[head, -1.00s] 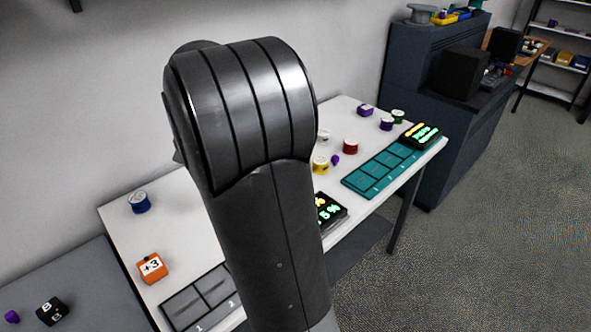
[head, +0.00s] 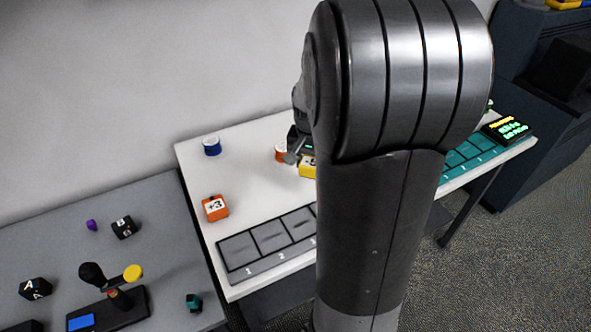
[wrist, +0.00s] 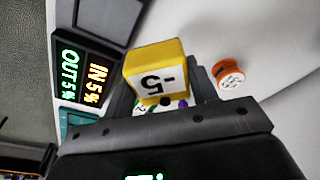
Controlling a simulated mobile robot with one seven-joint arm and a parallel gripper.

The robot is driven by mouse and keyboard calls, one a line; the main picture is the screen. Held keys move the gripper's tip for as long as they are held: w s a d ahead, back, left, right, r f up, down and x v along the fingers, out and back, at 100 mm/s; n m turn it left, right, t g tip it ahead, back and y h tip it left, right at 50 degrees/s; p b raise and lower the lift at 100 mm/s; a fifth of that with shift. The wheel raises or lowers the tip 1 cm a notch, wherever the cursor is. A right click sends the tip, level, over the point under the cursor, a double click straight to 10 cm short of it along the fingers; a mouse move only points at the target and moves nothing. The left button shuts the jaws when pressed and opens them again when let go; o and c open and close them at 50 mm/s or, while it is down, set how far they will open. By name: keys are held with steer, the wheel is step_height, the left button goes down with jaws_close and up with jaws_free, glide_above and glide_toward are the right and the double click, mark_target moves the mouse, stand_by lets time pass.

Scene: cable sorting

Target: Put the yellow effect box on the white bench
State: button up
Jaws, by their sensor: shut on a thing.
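In the head view a small part of the yellow box (head: 307,169) shows at the left edge of my arm, over the white bench (head: 248,180); my arm hides the rest. I cannot tell whether the box touches the bench top or is above it.
An orange "+3" box (head: 215,208) and a blue spool (head: 212,146) stand on the white bench, beside a numbered grey tray (head: 238,272). An orange spool (wrist: 228,76) is near my gripper. A lit display (wrist: 82,76) is left of it. A grey bench (head: 60,250) holds several small things.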

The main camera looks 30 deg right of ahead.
glide_above(276, 189)
steer(key=f, duration=0.6)
steer(key=shift+s+a+f, duration=0.1)
steer(key=shift+s+a, duration=0.1)
steer(key=shift+s, duration=0.05)
steer(key=shift+f, duration=2)
steer(key=shift+f, duration=0.1)
steer(key=o, duration=1)
steer(key=shift+o, duration=0.2)
